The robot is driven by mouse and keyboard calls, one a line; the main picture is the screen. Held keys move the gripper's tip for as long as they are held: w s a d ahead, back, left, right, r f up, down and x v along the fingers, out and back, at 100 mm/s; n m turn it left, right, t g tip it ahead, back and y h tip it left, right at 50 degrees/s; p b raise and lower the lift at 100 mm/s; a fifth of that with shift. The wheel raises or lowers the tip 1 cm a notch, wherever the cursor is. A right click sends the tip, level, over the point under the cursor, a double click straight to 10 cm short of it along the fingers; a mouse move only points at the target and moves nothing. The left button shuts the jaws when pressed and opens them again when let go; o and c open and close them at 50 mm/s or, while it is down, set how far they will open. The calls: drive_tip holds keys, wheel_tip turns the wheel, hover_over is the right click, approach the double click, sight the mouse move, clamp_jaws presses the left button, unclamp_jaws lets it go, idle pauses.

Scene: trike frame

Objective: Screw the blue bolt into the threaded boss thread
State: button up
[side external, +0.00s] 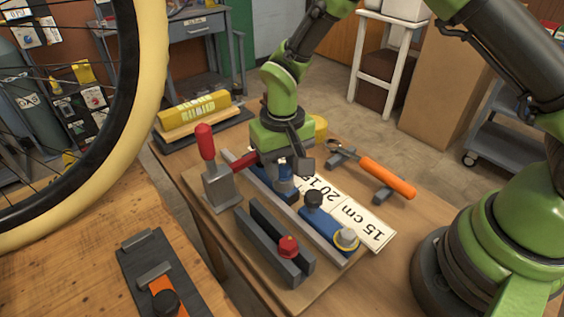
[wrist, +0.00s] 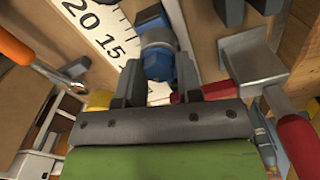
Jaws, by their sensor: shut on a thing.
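My gripper (side external: 288,170) is low over the fixture on the table. Its two dark fingers are shut on a blue bolt (side external: 285,184), which shows as a blue body with a greyish round part. The bolt also shows between the fingertips in the wrist view (wrist: 158,62). The fingers partly cover it in both views. The threaded boss cannot be told clearly; the place directly beneath the bolt is hidden, so I cannot tell whether the bolt touches a thread.
A red-handled clamp (side external: 206,145) stands close left of my gripper. A blue block with a black knob (side external: 314,198) and a yellow ring (side external: 346,239) lie to the front right. A red knob (side external: 288,246) sits in front. An orange-handled tool (side external: 388,177) lies right.

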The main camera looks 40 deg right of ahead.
sight(284, 165)
drive_tip(key=shift+m, duration=0.4)
drive_tip(key=shift+d+m, duration=0.1)
drive_tip(key=shift+m, duration=0.8)
drive_tip(key=shift+m, duration=0.6)
drive_tip(key=o, duration=0.8)
drive_tip(key=shift+f, duration=0.1)
wheel_tip(284, 165, up, 12)
